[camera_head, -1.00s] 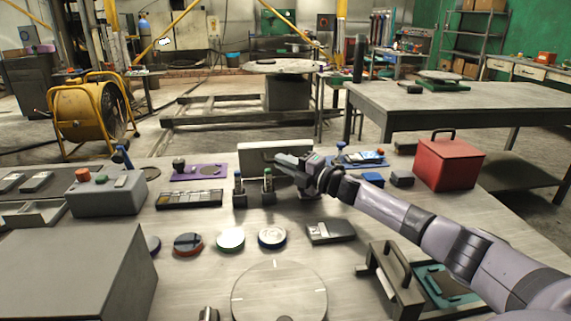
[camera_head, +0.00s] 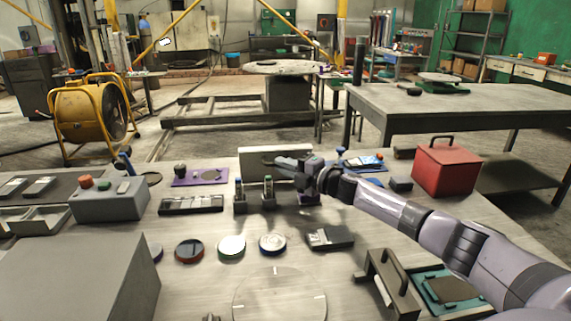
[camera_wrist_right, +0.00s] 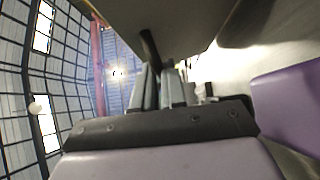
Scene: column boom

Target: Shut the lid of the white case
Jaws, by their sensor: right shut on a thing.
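The white case's lid (camera_head: 252,161) stands upright at the back middle of the workbench, with a dark handle on its near face. The case's base is largely hidden behind the holders and my gripper. My right gripper (camera_head: 279,161) reaches in from the right, in front of the lid. In the right wrist view the right gripper (camera_wrist_right: 161,72) has its fingers together at a dark bar, the handle (camera_wrist_right: 150,46), which sticks out from the lid's broad face (camera_wrist_right: 172,18). It is shut on this handle. My left gripper is not in view.
Small upright holders (camera_head: 268,194) stand just before the lid. A purple mat (camera_head: 188,181) lies left and a red box (camera_head: 445,168) stands right. Round pucks (camera_head: 231,246), a dark flat device (camera_head: 329,237) and a round plate (camera_head: 280,298) lie nearer.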

